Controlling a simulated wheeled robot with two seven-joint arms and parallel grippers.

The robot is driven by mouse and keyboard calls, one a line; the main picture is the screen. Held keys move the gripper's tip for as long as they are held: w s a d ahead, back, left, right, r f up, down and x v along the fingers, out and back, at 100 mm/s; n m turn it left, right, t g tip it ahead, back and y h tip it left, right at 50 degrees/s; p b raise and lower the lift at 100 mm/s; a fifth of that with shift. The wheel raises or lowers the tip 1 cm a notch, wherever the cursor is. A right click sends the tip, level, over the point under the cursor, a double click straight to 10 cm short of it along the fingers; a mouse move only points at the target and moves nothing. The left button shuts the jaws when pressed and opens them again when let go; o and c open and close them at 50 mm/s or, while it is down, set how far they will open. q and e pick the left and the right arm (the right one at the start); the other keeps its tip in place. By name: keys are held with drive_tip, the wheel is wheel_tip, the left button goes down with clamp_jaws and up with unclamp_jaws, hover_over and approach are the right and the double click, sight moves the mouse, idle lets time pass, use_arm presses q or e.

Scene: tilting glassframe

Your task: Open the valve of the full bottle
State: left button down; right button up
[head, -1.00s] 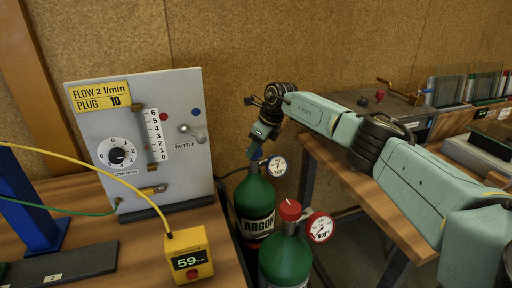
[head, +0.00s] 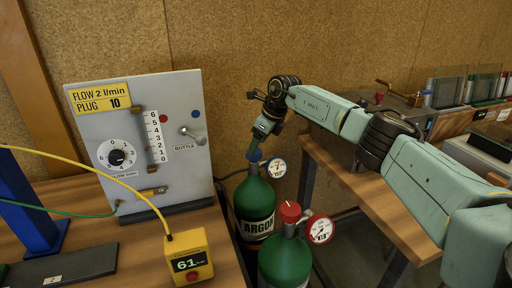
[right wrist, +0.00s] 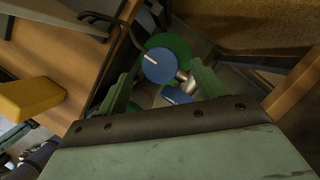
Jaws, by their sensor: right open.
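Two green gas bottles stand on the floor between the benches. The back bottle (head: 254,200), marked ARGON, has a blue valve knob (head: 255,156) and a blue-rimmed gauge (head: 277,168). The front bottle (head: 284,262) has a red knob (head: 290,211) and a red-rimmed gauge (head: 319,229). The gauge needles are too small to read surely. My right gripper (head: 257,145) points down just over the blue knob. In the right wrist view, its open fingers (right wrist: 163,76) lie either side of the blue knob (right wrist: 160,66); contact cannot be told. My left gripper is out of view.
A grey panel (head: 183,92) with a flow tube, dial and BOTTLE lever (head: 192,134) stands on the left bench. A yellow meter (head: 188,256) reads 61. The right bench (head: 365,190) stands close to my right arm.

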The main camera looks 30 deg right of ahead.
drive_tip(key=v, duration=1)
drive_tip(key=shift+r, duration=0.35)
drive_tip(key=shift+s+d+f, duration=0.1)
drive_tip(key=shift+s, duration=0.1)
